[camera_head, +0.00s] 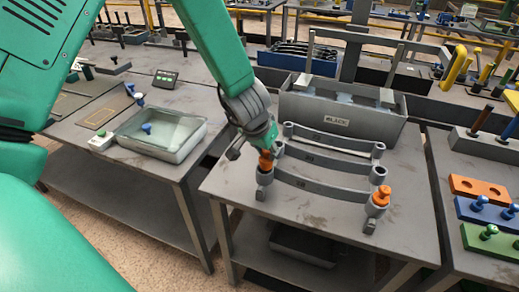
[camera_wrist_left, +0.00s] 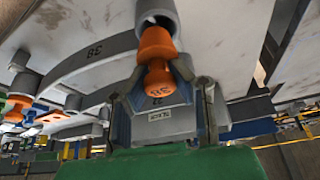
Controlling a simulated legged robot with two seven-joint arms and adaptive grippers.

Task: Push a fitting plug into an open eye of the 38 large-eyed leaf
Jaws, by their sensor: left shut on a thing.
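The front leaf (camera_head: 318,184) is a curved grey bar with a cylindrical eye at each end, lying on the metal table; its marking looks like 38, also in the left wrist view (camera_wrist_left: 92,56). My left gripper (camera_head: 266,150) is shut on an orange plug (camera_head: 265,161) directly above the leaf's left eye (camera_head: 264,177). The left wrist view shows this plug (camera_wrist_left: 157,48) between the fingers, its end at the eye's mouth (camera_wrist_left: 155,12). I cannot tell whether it has entered. Another orange plug (camera_head: 382,194) stands in the right eye (camera_head: 376,209). My right gripper is not in view.
A grey bin labelled BLACK (camera_head: 340,112) stands at the back. A glass-like tray (camera_head: 160,134) with a blue plug is on the left table. Orange, blue and green boards (camera_head: 479,188) lie at the right.

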